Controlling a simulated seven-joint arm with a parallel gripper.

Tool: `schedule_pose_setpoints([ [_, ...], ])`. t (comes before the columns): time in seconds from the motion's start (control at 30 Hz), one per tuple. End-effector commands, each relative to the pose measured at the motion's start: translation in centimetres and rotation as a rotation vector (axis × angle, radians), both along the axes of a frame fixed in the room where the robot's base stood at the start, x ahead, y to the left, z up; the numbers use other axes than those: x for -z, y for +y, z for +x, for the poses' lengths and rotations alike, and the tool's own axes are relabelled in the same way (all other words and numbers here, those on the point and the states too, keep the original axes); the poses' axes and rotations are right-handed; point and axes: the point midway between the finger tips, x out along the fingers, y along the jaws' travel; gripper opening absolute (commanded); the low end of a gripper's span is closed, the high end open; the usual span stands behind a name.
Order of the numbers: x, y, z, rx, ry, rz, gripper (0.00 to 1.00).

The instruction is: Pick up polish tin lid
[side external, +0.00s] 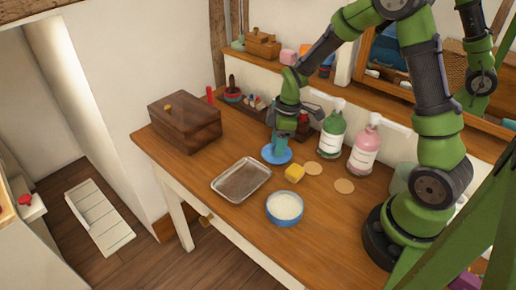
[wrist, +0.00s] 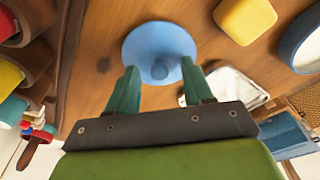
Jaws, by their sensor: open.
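A round blue lid-like disc (side external: 275,154), the likely polish tin lid, lies on the wooden table between the metal tray and the bottles. My gripper (side external: 279,142) points down right at it and covers part of it. In the wrist view the blue disc (wrist: 160,42) has a raised or darker round spot near its lower middle. My gripper (wrist: 159,76) is open there, with its two teal fingers apart on either side of the disc's near part. Nothing is held. I cannot tell whether the fingers touch the disc.
A yellow block (side external: 294,173), two cork coasters (side external: 344,186) and a blue bowl (side external: 284,208) are near. Green (side external: 332,135) and pink (side external: 364,152) pump bottles stand behind. A metal tray (side external: 240,180) and a wooden box (side external: 185,122) lie left. The table's front corner is clear.

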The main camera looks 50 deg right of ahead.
Motion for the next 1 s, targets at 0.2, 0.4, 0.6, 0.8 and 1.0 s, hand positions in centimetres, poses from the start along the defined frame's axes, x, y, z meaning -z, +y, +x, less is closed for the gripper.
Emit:
schedule_pose_setpoints([
  [0.2, 0.0, 0.0, 0.0, 0.0, 0.0, 0.0, 0.3],
  [0.4, -0.1, 0.0, 0.0, 0.0, 0.0, 0.0, 0.0],
  [0.6, -0.1, 0.0, 0.0, 0.0, -0.001, -0.001, 0.0],
  [0.8, -0.5, 0.0, 0.1, -0.001, -0.003, 0.0, 0.0],
  [1.0, -2.7, 0.0, 0.1, 0.0, -0.006, -0.001, 0.0],
])
